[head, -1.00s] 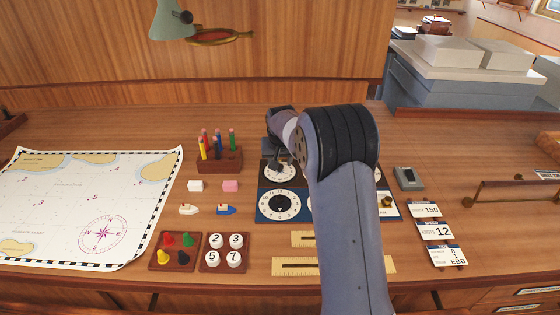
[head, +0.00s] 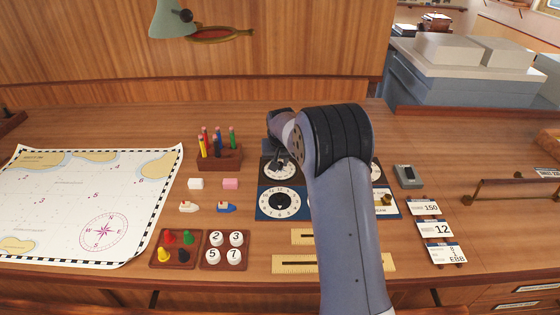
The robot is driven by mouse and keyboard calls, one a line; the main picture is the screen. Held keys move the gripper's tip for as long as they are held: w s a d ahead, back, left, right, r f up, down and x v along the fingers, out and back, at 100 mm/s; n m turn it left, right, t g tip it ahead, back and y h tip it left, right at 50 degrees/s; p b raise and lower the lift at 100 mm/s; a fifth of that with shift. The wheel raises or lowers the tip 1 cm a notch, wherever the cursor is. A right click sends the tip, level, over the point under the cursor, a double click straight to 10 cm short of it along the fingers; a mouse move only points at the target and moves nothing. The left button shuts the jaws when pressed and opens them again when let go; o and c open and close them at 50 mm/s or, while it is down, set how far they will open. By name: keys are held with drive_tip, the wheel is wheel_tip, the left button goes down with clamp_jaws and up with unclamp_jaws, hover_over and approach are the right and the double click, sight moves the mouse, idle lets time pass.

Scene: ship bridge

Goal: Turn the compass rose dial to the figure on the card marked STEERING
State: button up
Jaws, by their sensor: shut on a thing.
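A dial panel (head: 262,203) lies on the desk, partly hidden behind my arm. Its upper left dial (head: 268,177) is white-ringed on a dark ground, and my gripper (head: 280,163) is down over it, shut on the knob at its middle. The fingers and wrist cover much of that dial, so its figures and pointer setting cannot be read. A stack of cards stands to the right: the top card (head: 425,208) shows 150, the middle card (head: 435,229) shows 12, and the lowest card (head: 444,253) shows EBB. The small headings are too small to read surely.
A lower left dial (head: 279,202) with figures is just in front. A pencil block (head: 221,161) with pencils stands close to the left of my gripper. Erasers, toy boats, peg trays and a chart (head: 75,195) lie left. Brass rulers (head: 290,264) lie in front; a grey device (head: 408,177) lies right.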

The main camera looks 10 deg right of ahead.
drive_tip(key=shift+n, duration=0.4)
clamp_jaws()
drive_tip(key=n, duration=0.1)
drive_tip(key=n+y+b, duration=0.1)
drive_tip(key=n+b, duration=0.1)
drive_tip(key=shift+d+n+y, duration=0.25)
drive_tip(key=shift+n+y, duration=0.15)
drive_tip(key=n, duration=0.2)
drive_tip(key=n+g+y+b, duration=0.1)
drive_tip(key=n, duration=0.1)
drive_tip(key=shift+w+d+n+y, duration=0.1)
drive_tip(key=shift+d+n+y, duration=0.05)
drive_tip(key=shift+n+y, duration=0.15)
drive_tip(key=n, duration=0.2)
drive_tip(key=n+g+y, duration=0.1)
drive_tip(key=n, duration=0.1)
drive_tip(key=shift+w+d+r, duration=0.1)
drive_tip(key=shift+w+d, duration=0.05)
drive_tip(key=shift+w+n+g+y+p, duration=0.15)
drive_tip(key=shift+n+g+p, duration=0.3)
drive_tip(key=shift+n, duration=0.65)
drive_tip(key=shift+n+g+y+p, duration=0.25)
drive_tip(key=shift+n+g+p, duration=0.2)
drive_tip(key=shift+n, duration=0.95)
drive_tip(key=o, duration=0.9)
unclamp_jaws()
